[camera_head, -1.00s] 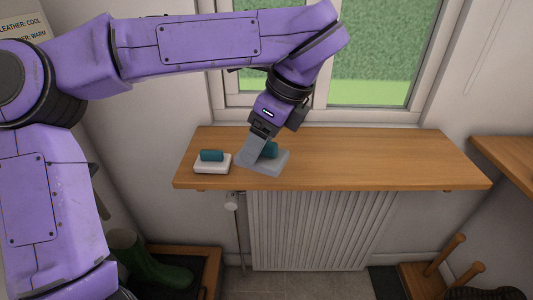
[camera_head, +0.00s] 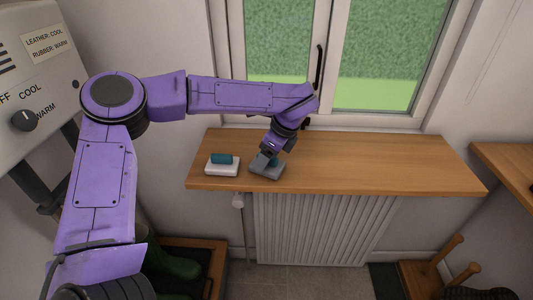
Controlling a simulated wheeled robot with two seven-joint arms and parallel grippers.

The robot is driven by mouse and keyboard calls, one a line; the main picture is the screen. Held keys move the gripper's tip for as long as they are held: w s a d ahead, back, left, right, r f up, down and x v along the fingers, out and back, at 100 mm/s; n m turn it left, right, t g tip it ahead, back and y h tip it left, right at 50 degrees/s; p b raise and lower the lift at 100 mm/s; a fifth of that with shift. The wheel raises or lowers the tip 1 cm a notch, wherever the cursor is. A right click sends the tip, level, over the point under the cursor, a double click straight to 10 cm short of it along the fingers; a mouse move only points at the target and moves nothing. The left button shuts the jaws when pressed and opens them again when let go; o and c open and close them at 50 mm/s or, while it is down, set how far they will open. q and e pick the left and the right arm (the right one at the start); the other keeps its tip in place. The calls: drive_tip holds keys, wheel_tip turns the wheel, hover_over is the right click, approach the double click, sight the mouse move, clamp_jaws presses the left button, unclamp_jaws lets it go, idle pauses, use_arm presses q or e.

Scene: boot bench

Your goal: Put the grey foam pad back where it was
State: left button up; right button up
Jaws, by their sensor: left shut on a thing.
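The grey foam pad (camera_head: 264,174) is at the left part of the wooden shelf (camera_head: 360,163) under the window, right of a white pad (camera_head: 222,171). It has a teal grip on top, mostly hidden by my fingers. My left gripper (camera_head: 269,161) comes down from above and is shut on the grey pad. The pad looks level and at or just above the shelf top; I cannot tell whether it touches. My right gripper is not in view.
The white pad also has a teal grip (camera_head: 222,159) and lies close by on the left. The shelf is bare to the right. A radiator (camera_head: 315,228) is below and the window (camera_head: 375,60) behind. A control box (camera_head: 35,75) with a knob is at the left.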

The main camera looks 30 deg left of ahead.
use_arm(q)
drive_tip(key=o, duration=1)
drive_tip(key=shift+f, duration=0.1)
drive_tip(key=b+v, duration=0.1)
drive_tip(key=v, duration=1.1)
drive_tip(key=shift+a, duration=0.1)
